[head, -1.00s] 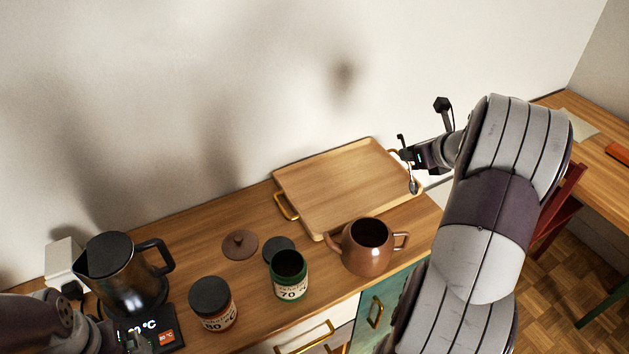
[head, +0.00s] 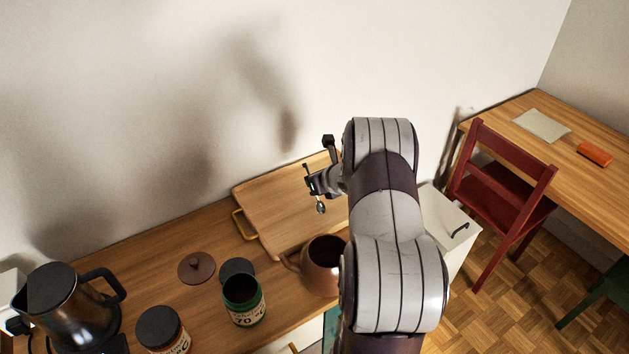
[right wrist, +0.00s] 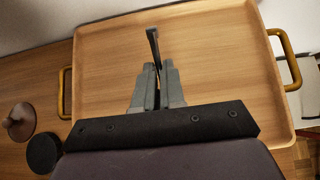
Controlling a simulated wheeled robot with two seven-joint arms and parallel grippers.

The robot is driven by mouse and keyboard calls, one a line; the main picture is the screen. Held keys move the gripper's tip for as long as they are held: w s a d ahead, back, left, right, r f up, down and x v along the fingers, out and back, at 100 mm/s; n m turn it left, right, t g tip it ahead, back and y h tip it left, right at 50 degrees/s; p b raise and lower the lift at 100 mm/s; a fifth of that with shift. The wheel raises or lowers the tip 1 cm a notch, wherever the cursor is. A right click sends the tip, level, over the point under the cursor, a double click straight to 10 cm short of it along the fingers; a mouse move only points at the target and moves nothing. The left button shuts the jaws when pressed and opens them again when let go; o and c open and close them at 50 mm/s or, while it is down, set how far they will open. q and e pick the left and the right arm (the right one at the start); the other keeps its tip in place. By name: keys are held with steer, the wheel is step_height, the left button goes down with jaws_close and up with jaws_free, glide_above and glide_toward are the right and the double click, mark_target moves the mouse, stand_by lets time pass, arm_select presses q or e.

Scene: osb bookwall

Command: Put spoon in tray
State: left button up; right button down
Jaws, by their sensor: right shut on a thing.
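The wooden tray (head: 277,205) with brass handles lies on the counter against the wall. It fills much of the right wrist view (right wrist: 210,60). My right gripper (head: 316,190) is above the tray and shut on the spoon (head: 320,207), whose bowl hangs down below the fingers in the head view. In the right wrist view the gripper (right wrist: 157,85) has the dark spoon handle (right wrist: 153,45) between its fingers, with the tray beneath. The spoon appears apart from the tray surface. My left gripper is not in view.
A brown teapot (head: 322,265) stands close in front of the tray. An open green tin (head: 243,300), its dark lid (head: 237,270), a brown lid (head: 197,268), another tin (head: 163,330) and a kettle (head: 68,310) stand to the left. A red chair (head: 500,190) is right.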

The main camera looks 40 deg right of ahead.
steer(key=shift+w+d+f, duration=0.1)
steer(key=shift+f, duration=0.3)
steer(key=shift+f, duration=0.1)
steer(key=c, duration=1.2)
jaws_free()
